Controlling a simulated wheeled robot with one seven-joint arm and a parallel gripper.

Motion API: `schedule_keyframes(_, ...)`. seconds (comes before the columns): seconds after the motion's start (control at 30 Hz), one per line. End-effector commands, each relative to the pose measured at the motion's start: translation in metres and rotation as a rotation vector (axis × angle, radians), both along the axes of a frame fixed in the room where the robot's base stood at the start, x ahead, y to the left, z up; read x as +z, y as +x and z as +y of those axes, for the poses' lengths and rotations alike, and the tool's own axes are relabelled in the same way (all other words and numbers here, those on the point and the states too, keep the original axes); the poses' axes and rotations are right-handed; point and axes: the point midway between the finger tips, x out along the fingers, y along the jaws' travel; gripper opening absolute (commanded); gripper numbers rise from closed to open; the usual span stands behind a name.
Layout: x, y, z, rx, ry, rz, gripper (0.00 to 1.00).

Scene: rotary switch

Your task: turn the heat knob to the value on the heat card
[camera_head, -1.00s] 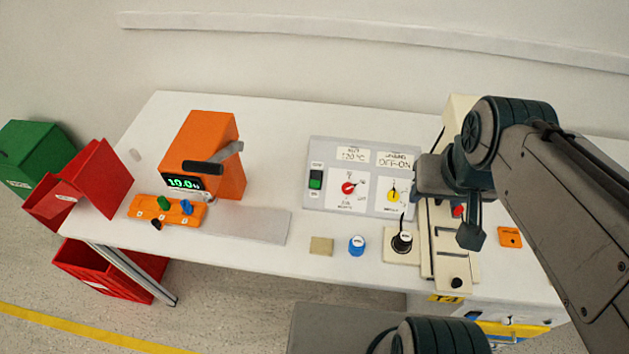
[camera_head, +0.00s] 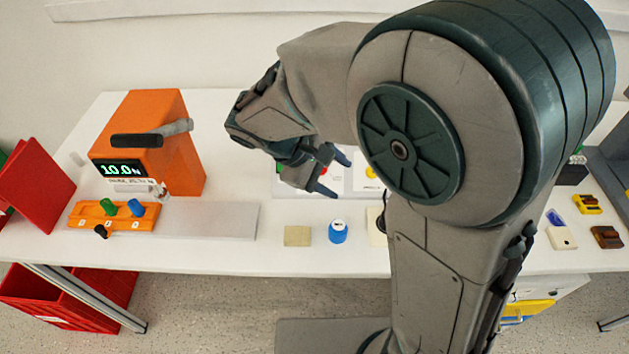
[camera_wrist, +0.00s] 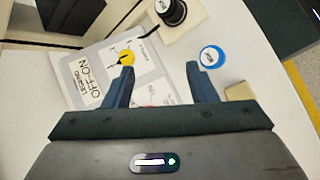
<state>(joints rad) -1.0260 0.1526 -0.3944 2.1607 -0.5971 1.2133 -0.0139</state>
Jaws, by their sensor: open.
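The control panel (camera_head: 290,189) lies on the white table, mostly covered by my arm in the head view. A bit of the red knob (camera_head: 323,170) shows between my gripper's fingers there. In the wrist view only a sliver of red (camera_wrist: 148,106) shows past the gripper body. The yellow knob (camera_head: 371,172) is right of the fingers; it also shows beside one fingertip in the wrist view (camera_wrist: 127,58). The OFF-ON card (camera_wrist: 88,78) is readable in the wrist view. The heat card is hidden now. My gripper (camera_head: 332,174) is open and empty above the panel.
A blue-sided round item (camera_head: 338,232) and a tan block (camera_head: 297,236) stand in front of the panel. A black knob (camera_wrist: 172,10) sits on a cream base near the panel. An orange machine (camera_head: 160,140) and orange knob strip (camera_head: 112,216) are at left.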

Motion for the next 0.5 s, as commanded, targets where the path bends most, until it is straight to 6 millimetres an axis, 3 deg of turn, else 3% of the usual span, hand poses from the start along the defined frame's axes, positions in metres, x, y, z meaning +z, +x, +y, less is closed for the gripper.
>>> schedule_keyframes(0.03, -0.018, 0.004, 0.014, 0.057, -0.061, -0.002, 0.52)
schedule_keyframes(0.2, -0.041, 0.015, 0.058, 0.229, -0.268, -0.045, 0.52)
schedule_keyframes(0.5, -0.057, 0.016, 0.126, 0.439, -0.526, -0.163, 0.52)
